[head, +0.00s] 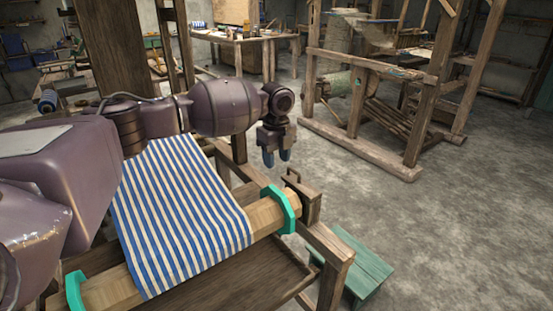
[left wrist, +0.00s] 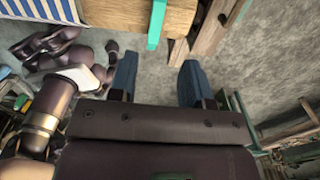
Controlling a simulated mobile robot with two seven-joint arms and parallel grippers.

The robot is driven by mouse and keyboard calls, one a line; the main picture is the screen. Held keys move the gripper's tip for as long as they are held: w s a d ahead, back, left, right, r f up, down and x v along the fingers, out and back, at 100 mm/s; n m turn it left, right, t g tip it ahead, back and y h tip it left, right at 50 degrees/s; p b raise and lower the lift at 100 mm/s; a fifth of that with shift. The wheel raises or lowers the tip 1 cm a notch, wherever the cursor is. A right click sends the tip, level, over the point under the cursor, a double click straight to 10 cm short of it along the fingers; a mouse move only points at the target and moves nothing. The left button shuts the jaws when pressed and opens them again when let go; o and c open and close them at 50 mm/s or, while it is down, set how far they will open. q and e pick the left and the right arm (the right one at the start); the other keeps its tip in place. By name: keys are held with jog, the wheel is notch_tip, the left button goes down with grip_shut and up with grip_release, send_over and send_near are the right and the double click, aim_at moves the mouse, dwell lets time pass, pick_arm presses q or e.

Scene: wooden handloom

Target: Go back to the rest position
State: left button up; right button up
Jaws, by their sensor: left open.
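My left gripper (head: 277,157) hangs in the air just beyond the far end of the cloth beam, fingers pointing down. Its two blue fingertips are apart with nothing between them. In the left wrist view the open fingers (left wrist: 158,72) show bare concrete floor between them. The beam's wooden end and a green ring (left wrist: 156,25) lie ahead of the fingers there, apart from them. My left arm reaches across above the blue-and-white striped cloth (head: 180,215). My right gripper cannot be made out in either view.
The wooden cloth beam (head: 266,217) has a green ring (head: 281,209) at its far end, beside a loom post (head: 303,199). A green bench (head: 355,265) stands low at the right. Another wooden loom frame (head: 355,120) stands behind. Open floor (head: 450,230) lies right.

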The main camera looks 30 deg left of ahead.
dwell(0.3)
pick_arm(q)
jog(key=w+d+r+n+t+h, duration=0.1)
jog(key=w+d+r+n+t, duration=0.35)
jog(key=w+d+t, duration=0.3)
jog(key=s+d+f+n+t+h, duration=0.2)
jog(key=s+d+f+h, duration=0.15)
jog(key=d, duration=0.35)
jog(key=s+d+f+n+t+h, duration=0.2)
jog(key=s+d+f+n+t, duration=0.15)
jog(key=s+d, duration=0.2)
jog(key=s+a+f+n+y, duration=0.2)
jog(key=s+f, duration=0.5)
jog(key=s, duration=0.5)
jog(key=s+a+f+n+g+y+p, duration=0.1)
jog(key=s+a+f+n+y, duration=0.1)
jog(key=s+a+f+n, duration=0.3)
jog(key=s+a+f+n+g+y, duration=0.1)
jog(key=s+a+f+n, duration=0.3)
jog(key=s+f, duration=0.7)
jog(key=s+a+y, duration=0.1)
jog(key=s, duration=0.7)
jog(key=shift+s+f, duration=0.2)
jog(key=shift+s, duration=0.05)
